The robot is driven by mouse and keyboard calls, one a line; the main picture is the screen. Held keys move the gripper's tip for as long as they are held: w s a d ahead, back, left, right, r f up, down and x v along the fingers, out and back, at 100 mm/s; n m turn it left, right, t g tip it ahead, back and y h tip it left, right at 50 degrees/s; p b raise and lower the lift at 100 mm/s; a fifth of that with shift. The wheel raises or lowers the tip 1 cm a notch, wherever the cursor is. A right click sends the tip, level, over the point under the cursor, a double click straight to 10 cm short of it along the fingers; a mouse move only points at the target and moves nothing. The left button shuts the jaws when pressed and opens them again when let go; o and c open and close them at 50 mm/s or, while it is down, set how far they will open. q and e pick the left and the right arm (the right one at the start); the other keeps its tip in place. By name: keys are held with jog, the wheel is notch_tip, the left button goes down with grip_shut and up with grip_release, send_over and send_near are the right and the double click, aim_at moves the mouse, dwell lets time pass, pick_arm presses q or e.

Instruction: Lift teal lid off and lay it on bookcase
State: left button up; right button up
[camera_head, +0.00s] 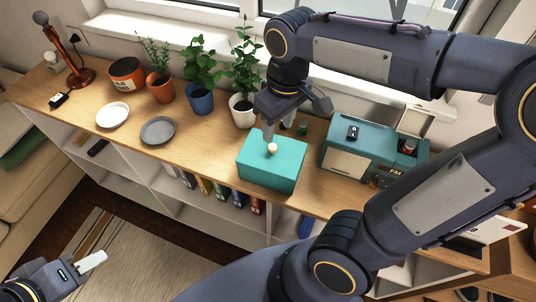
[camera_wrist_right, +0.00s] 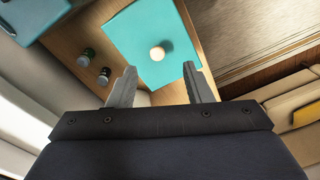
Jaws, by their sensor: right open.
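The teal lid (camera_head: 285,152) sits on top of a teal box (camera_head: 263,178) on the bookcase (camera_head: 310,192). A round pale knob (camera_head: 272,148) stands in the middle of the lid. My right gripper (camera_head: 277,133) is above the lid's far edge, just behind the knob, with its fingers pointing down. In the right wrist view, the right gripper (camera_wrist_right: 158,78) is open and empty, and the lid (camera_wrist_right: 150,25) with its knob (camera_wrist_right: 157,53) lies beyond the fingertips, apart from them. My left gripper (camera_head: 92,262) is at the lower left, far from the box; its opening is unclear.
Potted plants (camera_head: 243,100) stand behind the box, and a teal radio-like case (camera_head: 360,148) to its right. Small jars (camera_head: 302,128) stand behind it. A white plate (camera_head: 112,115) and a grey plate (camera_head: 158,130) lie left. Bare wood shows between grey plate and box.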

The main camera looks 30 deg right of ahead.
aim_at(272, 146)
jog(key=shift+w+a+f+h, duration=0.1)
jog(key=shift+w+f+h, duration=0.15)
jog(key=shift+w, duration=0.3)
jog(key=shift+w+f, duration=0.1)
jog(key=shift+f, duration=0.1)
notch_tip(272, 146, down, 7)
jog(key=shift+w+a+f, duration=0.1)
grip_shut()
